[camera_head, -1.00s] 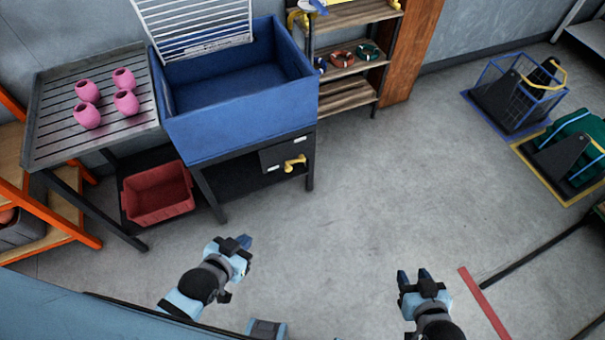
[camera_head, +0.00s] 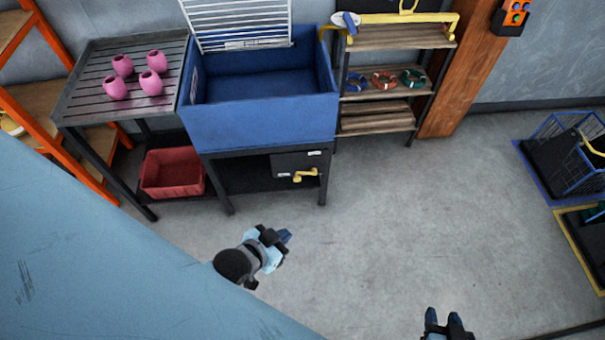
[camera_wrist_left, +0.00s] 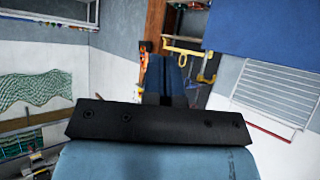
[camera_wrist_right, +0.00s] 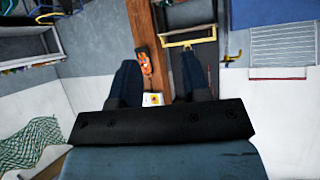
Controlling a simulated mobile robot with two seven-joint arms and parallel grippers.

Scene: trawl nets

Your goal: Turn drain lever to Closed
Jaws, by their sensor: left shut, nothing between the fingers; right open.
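The yellow drain lever (camera_head: 305,175) sits on a dark panel (camera_head: 290,164) under the front right of the blue sink (camera_head: 262,122). Its handle lies roughly sideways; the labels on the panel are too small to read. My left gripper (camera_head: 284,238) is shut and empty, below the lever in the head view and apart from it. It also shows in the left wrist view (camera_wrist_left: 168,75). My right gripper (camera_head: 443,318) is open and empty at the bottom edge, far from the lever. Its spread fingers show in the right wrist view (camera_wrist_right: 160,80).
A red bin (camera_head: 172,174) stands on the low shelf left of the lever. A slatted table (camera_head: 95,72) holds several pink floats. Wooden shelves (camera_head: 385,38) stand right of the sink. Caged items (camera_head: 570,155) are at far right. The floor before the sink is clear.

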